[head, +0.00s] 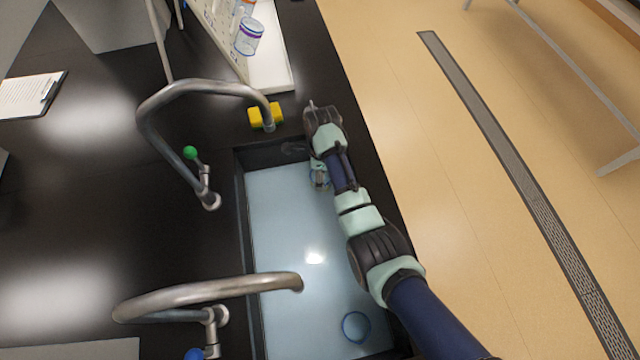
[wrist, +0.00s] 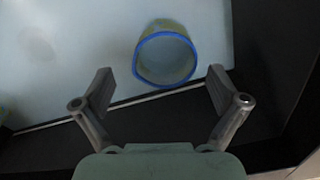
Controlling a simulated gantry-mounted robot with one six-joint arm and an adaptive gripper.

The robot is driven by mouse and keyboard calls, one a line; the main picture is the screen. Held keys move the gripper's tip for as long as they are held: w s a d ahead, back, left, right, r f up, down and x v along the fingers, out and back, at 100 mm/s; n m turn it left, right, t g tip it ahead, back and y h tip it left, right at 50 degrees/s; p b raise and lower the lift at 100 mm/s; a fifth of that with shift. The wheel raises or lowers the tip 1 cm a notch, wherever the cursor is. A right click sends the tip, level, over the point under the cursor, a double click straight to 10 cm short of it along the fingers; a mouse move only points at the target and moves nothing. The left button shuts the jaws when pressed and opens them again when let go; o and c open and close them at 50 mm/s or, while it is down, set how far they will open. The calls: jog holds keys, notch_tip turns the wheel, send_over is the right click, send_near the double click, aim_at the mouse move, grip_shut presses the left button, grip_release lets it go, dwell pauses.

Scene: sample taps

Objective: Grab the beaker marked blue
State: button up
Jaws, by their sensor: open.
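A clear beaker with a blue rim band (wrist: 165,58) stands in the sink, close to the sink wall, in the wrist view. My gripper (wrist: 161,82) is open, with a fingertip on either side of the beaker's near edge and no visible contact. My gripper's fingers are mostly hidden there. Another round beaker with a bluish rim (head: 355,326) is at the sink's near end.
The sink (head: 285,230) has dark walls and a pale floor. Two curved metal taps (head: 205,90) (head: 205,297) reach over it. A yellow block (head: 265,115) lies beyond its far edge. A white rack (head: 268,75) holds beakers with purple (head: 249,38) and orange marks.

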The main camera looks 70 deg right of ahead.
jog(key=f+b, duration=0.1)
jog(key=f, duration=0.2)
jog(key=f+b, duration=0.2)
jog(key=f, duration=0.2)
jog(key=shift+w+d+f, duration=0.15)
jog(key=shift+d+f, duration=0.05)
jog(key=shift+f, duration=0.1)
jog(key=shift+r, duration=0.1)
jog(key=c, duration=1.3)
